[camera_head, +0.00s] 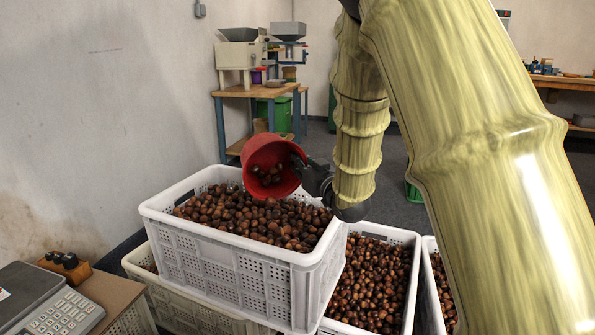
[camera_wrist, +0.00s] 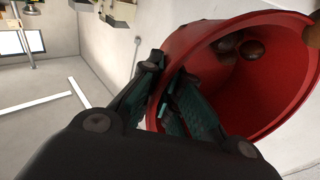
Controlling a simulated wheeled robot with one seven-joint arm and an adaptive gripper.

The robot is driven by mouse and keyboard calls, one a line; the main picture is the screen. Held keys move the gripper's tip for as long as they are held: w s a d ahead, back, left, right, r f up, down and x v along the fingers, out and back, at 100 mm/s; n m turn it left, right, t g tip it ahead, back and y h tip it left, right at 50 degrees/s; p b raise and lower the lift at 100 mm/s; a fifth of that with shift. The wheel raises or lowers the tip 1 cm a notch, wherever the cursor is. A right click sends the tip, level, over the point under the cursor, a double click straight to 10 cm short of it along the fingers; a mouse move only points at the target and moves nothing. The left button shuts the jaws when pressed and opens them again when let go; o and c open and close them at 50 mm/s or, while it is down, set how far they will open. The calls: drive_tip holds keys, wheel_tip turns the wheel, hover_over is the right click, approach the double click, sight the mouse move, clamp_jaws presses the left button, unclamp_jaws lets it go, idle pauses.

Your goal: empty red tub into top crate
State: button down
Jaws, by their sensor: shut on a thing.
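The red tub (camera_head: 258,154) is tilted on its side over the top crate (camera_head: 235,253), its mouth facing down toward the camera. Several chestnuts show inside its mouth. The white top crate is filled with brown chestnuts. My gripper (camera_head: 308,172) is shut on the tub's wall at the tub's right side, above the crate's back right part. In the wrist view the red tub (camera_wrist: 270,100) fills the right side, with a few chestnuts inside, and my gripper (camera_wrist: 172,92) has its fingers on the rim. The fingertips are partly hidden by the tub.
More white crates of chestnuts (camera_head: 378,275) stand below and to the right. A scale (camera_head: 60,305) sits on a box at the lower left. A wooden workbench (camera_head: 262,91) with machines stands behind. The wall is close on the left.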

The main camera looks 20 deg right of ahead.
sight(287, 151)
drive_tip(key=shift+s+t+y+b, duration=0.4)
drive_tip(key=shift+s+t+b, duration=0.4)
drive_tip(key=shift+b, duration=1.15)
drive_tip(key=shift+w, duration=0.1)
drive_tip(key=shift+d+r+t+b, duration=0.1)
drive_tip(key=shift+r+t+b, duration=0.1)
drive_tip(key=shift+t+b, duration=0.1)
drive_tip(key=shift+r+p, duration=0.25)
drive_tip(key=shift+p, duration=0.75)
drive_tip(key=shift+w+g+p, duration=0.15)
drive_tip(key=shift+g+p, duration=0.25)
drive_tip(key=shift+p, duration=0.15)
drive_tip(key=w+g+p, duration=0.1)
drive_tip(key=p, duration=0.3)
drive_tip(key=g+p, duration=0.1)
drive_tip(key=p, duration=0.3)
drive_tip(key=shift+w+f+g+h, duration=0.2)
drive_tip(key=shift+w+g+h, duration=0.1)
drive_tip(key=shift+w+h, duration=0.1)
drive_tip(key=g+p, duration=0.1)
drive_tip(key=p, duration=0.3)
drive_tip(key=w+r+g+p, duration=0.1)
drive_tip(key=p, duration=0.3)
drive_tip(key=w+g+p, duration=0.1)
drive_tip(key=p, duration=0.4)
drive_tip(key=shift+a+r+m+h, duration=0.2)
drive_tip(key=shift+r+m+h, duration=0.05)
drive_tip(key=shift+m+h, duration=0.05)
